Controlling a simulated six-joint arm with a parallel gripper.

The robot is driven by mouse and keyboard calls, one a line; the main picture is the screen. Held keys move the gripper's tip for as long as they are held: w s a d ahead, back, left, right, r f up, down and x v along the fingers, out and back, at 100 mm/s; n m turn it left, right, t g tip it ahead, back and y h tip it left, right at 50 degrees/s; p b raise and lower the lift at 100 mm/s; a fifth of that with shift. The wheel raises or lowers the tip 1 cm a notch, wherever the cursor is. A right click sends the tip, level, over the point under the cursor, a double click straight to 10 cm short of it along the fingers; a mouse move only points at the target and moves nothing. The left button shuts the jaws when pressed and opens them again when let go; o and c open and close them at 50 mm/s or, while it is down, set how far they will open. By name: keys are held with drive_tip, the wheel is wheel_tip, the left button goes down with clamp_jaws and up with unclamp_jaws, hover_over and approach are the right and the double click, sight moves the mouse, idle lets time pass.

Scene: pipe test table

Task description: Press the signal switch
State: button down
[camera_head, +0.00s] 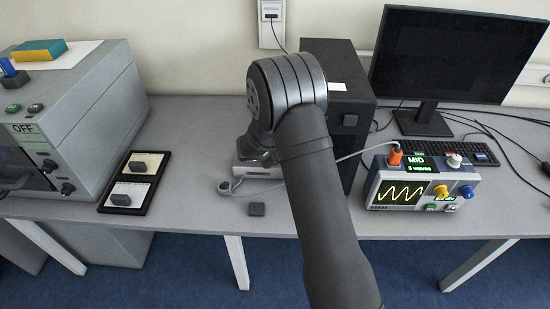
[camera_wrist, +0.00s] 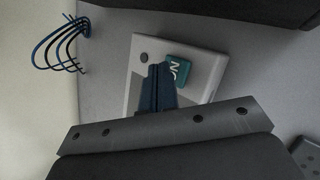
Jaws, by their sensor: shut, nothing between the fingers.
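The switch is a pale plate (camera_wrist: 203,58) on the grey table, seen in the wrist view with a teal rocker (camera_wrist: 179,70) marked with letters that read as NO or ON. A small dark round spot lies on the plate's upper left. My gripper (camera_wrist: 158,70) is shut and empty, its dark fingers over the plate just left of the teal rocker and partly hiding it. I cannot tell whether the fingertips touch it. In the head view, part of a pale base (camera_head: 258,172) shows beneath my arm, which hides the rest of the switch and the fingers.
A black tower (camera_head: 350,120) stands right of my arm. An oscilloscope-like box (camera_head: 405,205) with knobs and an orange plug is further right, before a monitor (camera_head: 440,55) and keyboard. A grey machine (camera_head: 90,135) and a two-button panel (camera_head: 136,182) are left. A cable loops near the pale base.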

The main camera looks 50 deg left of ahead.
drive_tip(key=shift+r, duration=0.2)
drive_tip(key=shift+r, duration=0.1)
drive_tip(key=shift+r, duration=2.45)
drive_tip(key=shift+f, duration=0.1)
wheel_tip(320, 180, up, 4)
